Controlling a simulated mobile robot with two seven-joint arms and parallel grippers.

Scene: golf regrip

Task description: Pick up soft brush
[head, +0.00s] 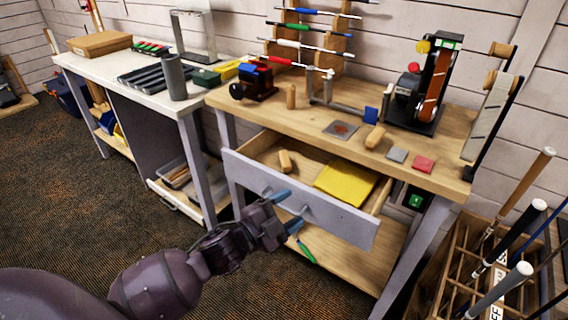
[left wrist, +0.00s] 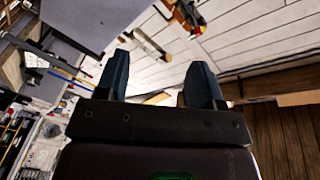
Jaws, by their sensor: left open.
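The drawer (head: 290,196) under the wooden bench stands open. In it lie a small tan wooden block-like piece (head: 285,161) and a yellow cloth (head: 346,186). A similar tan piece (head: 375,138) lies on the bench top. Either could be the soft brush; bristles are too small to tell. My left gripper (head: 287,211) is open and empty, in front of the drawer face near its handle. Its two blue fingers also show spread in the left wrist view (left wrist: 158,82), with nothing between them. My right gripper is in neither view.
The wooden bench top (head: 440,180) holds a red vise (head: 258,82), a belt sander (head: 425,88) and small pads. A green-handled tool (head: 306,251) shows below the drawer. A crate of golf clubs (head: 455,265) stands at right. Dark carpet (head: 80,180) is clear at left.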

